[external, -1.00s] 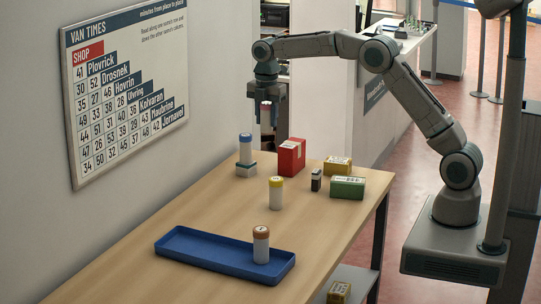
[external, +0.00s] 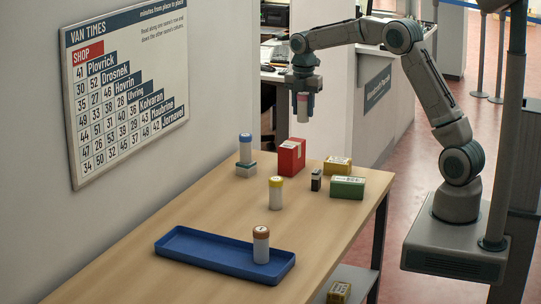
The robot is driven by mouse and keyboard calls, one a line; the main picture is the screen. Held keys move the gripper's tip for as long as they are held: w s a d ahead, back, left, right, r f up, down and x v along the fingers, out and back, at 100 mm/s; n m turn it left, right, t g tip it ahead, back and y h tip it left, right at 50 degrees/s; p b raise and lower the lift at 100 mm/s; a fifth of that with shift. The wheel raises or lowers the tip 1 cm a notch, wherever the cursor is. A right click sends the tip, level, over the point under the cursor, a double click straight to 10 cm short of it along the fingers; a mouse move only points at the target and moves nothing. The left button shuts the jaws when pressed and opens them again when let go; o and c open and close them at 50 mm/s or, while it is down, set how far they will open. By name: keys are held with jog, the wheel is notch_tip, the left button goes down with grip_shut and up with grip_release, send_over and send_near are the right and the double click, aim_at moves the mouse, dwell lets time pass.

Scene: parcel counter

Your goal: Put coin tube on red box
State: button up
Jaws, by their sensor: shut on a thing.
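My gripper (external: 303,95) points down and is shut on a coin tube (external: 303,111), pale with a reddish band near the jaws. The tube hangs upright in the air, its top partly hidden by the fingers. The red box (external: 289,158), with a pale label, stands at the far end of the wooden counter. In the picture, the held tube is above the red box and slightly to its right, with a clear gap between them. The top of the red box looks bare.
A blue-capped tube (external: 245,149) stands on a small grey-green box (external: 246,170) left of the red box. A yellow-capped tube (external: 276,192), a dark small box (external: 316,180), a green box (external: 347,187) and a yellow box (external: 337,166) stand nearby. A brown-capped tube (external: 261,244) stands in the blue tray (external: 205,252).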

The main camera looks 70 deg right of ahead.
jog(key=w+a+f, duration=0.2)
jog(key=shift+w+a+p, duration=0.25)
jog(key=shift+a+p, duration=0.05)
jog(key=shift+f+p, duration=0.4)
jog(key=shift+f, duration=1.7)
jog(key=shift+f, duration=0.25)
jog(key=o, duration=1.1)
jog(key=shift+o, duration=0.2)
jog(key=shift+r, duration=0.2)
